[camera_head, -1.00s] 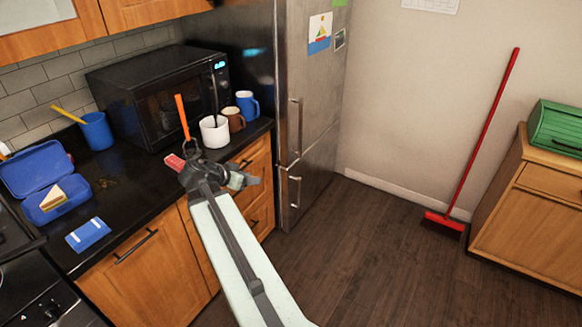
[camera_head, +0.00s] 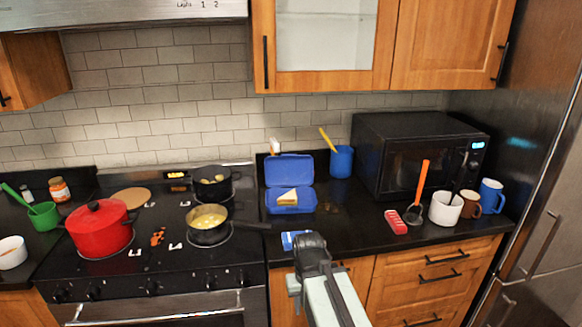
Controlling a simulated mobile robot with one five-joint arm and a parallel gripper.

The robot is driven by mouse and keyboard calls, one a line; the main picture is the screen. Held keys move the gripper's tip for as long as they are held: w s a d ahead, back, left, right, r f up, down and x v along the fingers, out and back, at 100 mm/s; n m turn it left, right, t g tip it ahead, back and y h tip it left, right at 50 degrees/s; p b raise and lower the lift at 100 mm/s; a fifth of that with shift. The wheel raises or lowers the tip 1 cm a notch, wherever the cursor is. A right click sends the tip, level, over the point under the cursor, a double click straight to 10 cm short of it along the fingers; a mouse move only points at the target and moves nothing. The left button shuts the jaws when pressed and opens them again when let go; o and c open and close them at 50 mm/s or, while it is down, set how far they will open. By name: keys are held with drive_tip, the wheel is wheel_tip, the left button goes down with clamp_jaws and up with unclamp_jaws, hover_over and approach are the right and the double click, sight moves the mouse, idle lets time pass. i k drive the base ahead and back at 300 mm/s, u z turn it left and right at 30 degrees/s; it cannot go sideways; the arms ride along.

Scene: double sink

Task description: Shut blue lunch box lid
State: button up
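The blue lunch box (camera_head: 290,207) sits on the black counter just right of the stove. Its lid (camera_head: 289,169) stands open, raised at the back against the wall side. A sandwich (camera_head: 288,197) lies in the box. My gripper (camera_head: 297,284) is in front of the counter edge, below and nearer than the lunch box, apart from it. The arm hides part of the fingers, so I cannot tell whether they are open or shut.
A blue and white packet (camera_head: 295,240) lies between the box and my gripper. A blue cup (camera_head: 341,162) and a microwave (camera_head: 418,155) stand to the right. Bare counter (camera_head: 352,219) lies right of the box.

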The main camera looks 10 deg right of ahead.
sight(283, 170)
drive_tip(key=u, duration=3)
drive_tip(key=k, duration=1.35)
drive_tip(key=z, duration=1.25)
drive_tip(key=i, duration=1)
drive_tip(key=z, duration=0.05)
